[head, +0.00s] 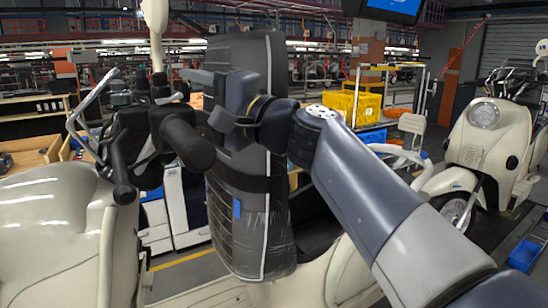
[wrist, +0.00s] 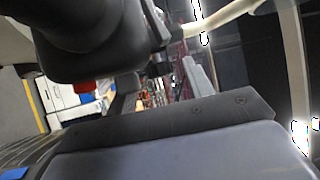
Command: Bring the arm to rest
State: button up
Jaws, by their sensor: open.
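My arm reaches in from the lower right of the head view. My gripper (head: 205,100) is at its end, open, and nothing shows between its jaws. It is in front of the upper part of a tall dark panel (head: 250,220) with a blue patch, and just right of the black handlebar grips (head: 187,140) of a cream scooter. I cannot tell whether it touches either. In the wrist view a large grey part of my own arm or gripper fills the bottom, and a dark rounded part (wrist: 90,45) is close at the upper left.
The cream scooter's body (head: 60,230) fills the lower left. Another cream scooter (head: 490,145) stands at the right. A yellow crate (head: 350,105) and a blue bin (head: 523,255) are behind and to the right. Some floor shows between the scooters and the benches.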

jog(key=shift+r+p, duration=0.3)
jog(key=shift+p, duration=0.5)
jog(key=b+v, duration=0.2)
jog(key=v, duration=0.4)
jog(key=shift+f+b, duration=0.2)
jog(key=shift+b, duration=0.1)
